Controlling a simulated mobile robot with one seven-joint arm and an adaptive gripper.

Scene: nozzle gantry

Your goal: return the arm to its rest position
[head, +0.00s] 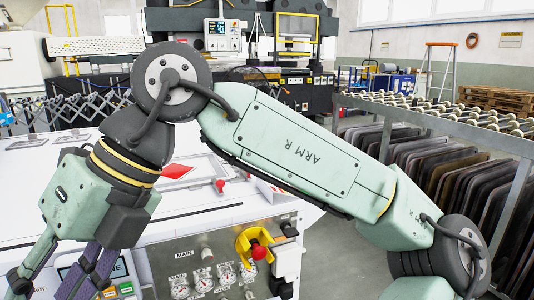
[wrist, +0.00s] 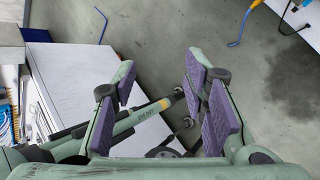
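My arm (head: 290,150), pale green and marked ARM R, is bent across the head view. It rises from the lower right to a dark elbow joint (head: 170,80) at the upper left, then drops to the wrist at the lower left. My gripper (head: 85,272) hangs there, partly cut off by the picture's edge, in front of the white console. In the wrist view my gripper (wrist: 158,85) is open. Its purple-padded fingers stand wide apart, with nothing held between them. Grey floor and a pale green bar with a yellow band show beyond them.
A white console (head: 220,235) with gauges and a red-and-yellow stop knob (head: 257,250) lies close below my arm. A roller table (head: 440,115) over dark upright panels (head: 430,165) stands at right. A blue hose (wrist: 242,28) lies on the floor.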

